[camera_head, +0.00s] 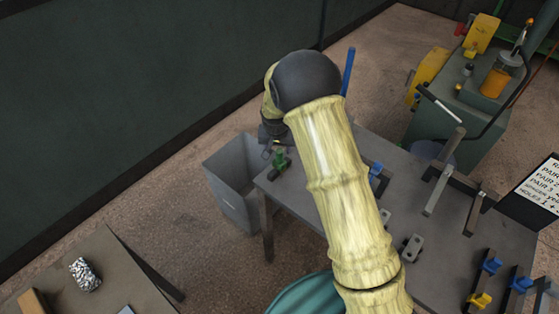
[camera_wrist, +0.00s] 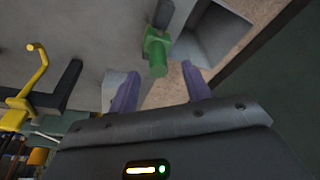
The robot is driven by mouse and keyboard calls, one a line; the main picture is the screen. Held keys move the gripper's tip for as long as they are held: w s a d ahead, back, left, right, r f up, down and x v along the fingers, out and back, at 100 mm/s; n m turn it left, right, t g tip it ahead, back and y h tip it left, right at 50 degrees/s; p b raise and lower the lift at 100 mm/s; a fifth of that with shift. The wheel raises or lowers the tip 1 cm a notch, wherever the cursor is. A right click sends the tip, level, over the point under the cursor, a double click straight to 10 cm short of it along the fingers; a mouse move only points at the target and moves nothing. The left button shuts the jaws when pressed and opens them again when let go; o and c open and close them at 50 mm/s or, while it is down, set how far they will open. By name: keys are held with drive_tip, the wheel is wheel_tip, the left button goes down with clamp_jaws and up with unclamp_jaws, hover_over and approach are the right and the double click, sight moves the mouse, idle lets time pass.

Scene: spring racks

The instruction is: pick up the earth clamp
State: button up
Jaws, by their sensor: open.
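The earth clamp, which I take to be the green piece (camera_head: 280,160), is at the far left corner of the grey table. In the wrist view the green piece (camera_wrist: 155,46) shows ahead of my gripper (camera_wrist: 160,82), near the gap between the two purple fingers. A grey-green rounded end of it points toward me. The fingers are apart, with nothing seen gripped. In the head view my gripper (camera_head: 273,140) is just above and beside the clamp, partly hidden by my arm. I cannot tell whether a finger touches it.
A grey open bin (camera_head: 238,185) stands on the floor beyond the table corner, also seen in the wrist view (camera_wrist: 212,35). The grey table (camera_head: 440,240) carries dark brackets (camera_head: 443,175) and blue and yellow clamps (camera_head: 480,300). A green machine (camera_head: 475,95) stands behind.

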sight(279, 159)
drive_tip(key=shift+d+p+x, duration=0.2)
drive_tip(key=shift+p+x, duration=0.75)
drive_tip(key=shift+x, duration=1.5)
drive_tip(key=c, duration=1)
